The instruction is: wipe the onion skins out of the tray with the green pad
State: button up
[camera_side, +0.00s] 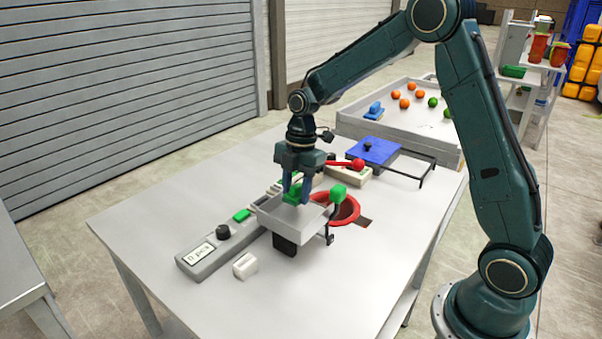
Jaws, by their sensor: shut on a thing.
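The tray (284,220) is a small pale grey box on a dark support, standing above the table near the middle. My gripper (296,197) points down at the tray's far left side, its blue fingers shut on the green pad (293,191). The pad is partly hidden by the fingers. I cannot tell whether it touches the tray floor. No onion skins can be made out; they may be too small, or hidden by the tray walls.
A grey control box (205,257) and white block (245,266) lie left. A red-knobbed lever (357,165) and blue plate (372,151) stand behind. The front table is clear.

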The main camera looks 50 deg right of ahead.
jog(key=shift+r, duration=2.1)
jog(key=shift+r, duration=0.1)
jog(key=shift+r, duration=1.4)
